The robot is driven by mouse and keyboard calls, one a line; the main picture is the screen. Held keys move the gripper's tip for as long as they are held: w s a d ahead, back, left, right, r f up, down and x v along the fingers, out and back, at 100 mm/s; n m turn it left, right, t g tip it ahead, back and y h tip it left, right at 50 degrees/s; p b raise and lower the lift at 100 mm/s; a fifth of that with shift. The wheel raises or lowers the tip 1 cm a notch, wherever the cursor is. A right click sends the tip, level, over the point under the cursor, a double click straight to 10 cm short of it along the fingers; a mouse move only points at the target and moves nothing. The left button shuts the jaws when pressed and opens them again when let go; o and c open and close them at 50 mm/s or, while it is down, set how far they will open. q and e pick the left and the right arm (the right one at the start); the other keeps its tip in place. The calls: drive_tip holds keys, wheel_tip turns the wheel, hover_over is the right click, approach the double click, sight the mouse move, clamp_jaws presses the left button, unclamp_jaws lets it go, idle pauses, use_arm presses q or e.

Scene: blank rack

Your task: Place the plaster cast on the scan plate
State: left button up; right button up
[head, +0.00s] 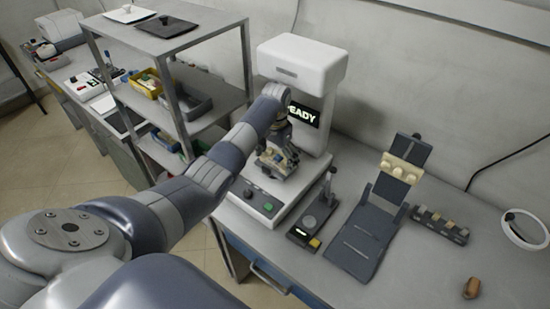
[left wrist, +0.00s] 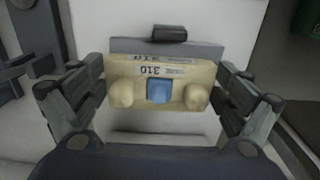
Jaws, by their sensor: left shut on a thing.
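The plaster cast is a beige block (left wrist: 158,85) with two rounded bumps, a blue square between them and a label reading 310. My left gripper (left wrist: 160,92) is shut on its two ends. In the head view, my left gripper (head: 276,162) is inside the open front of the white scanner (head: 303,62), above its base. Behind the cast, the left wrist view shows a grey plate (left wrist: 125,45) with a dark knob, apparently the scan plate; the cast hides its near part. I cannot tell whether they touch. My right gripper is not in view.
The scanner's screen (head: 303,115) shows READY, partly covered. A small dark fixture (head: 312,222), a dark angled stand (head: 365,240) bearing a beige piece (head: 401,169), and a slotted block (head: 440,224) stand to the right. A shelf rack (head: 200,120) stands close left.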

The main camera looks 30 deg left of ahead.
use_arm(q)
drive_tip(key=o, duration=1)
drive_tip(key=shift+a+f, duration=0.1)
drive_tip(key=shift+a, duration=0.1)
drive_tip(key=shift+c, duration=0.2)
drive_tip(key=shift+a, duration=0.15)
drive_tip(key=shift+s, duration=0.1)
drive_tip(key=shift+r, duration=0.55)
wheel_tip(320, 180, up, 11)
drive_tip(key=b, duration=0.1)
drive_tip(key=shift+r, duration=0.15)
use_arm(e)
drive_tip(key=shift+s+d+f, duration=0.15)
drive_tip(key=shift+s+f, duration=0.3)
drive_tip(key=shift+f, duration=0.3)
use_arm(q)
drive_tip(key=shift+b, duration=0.3)
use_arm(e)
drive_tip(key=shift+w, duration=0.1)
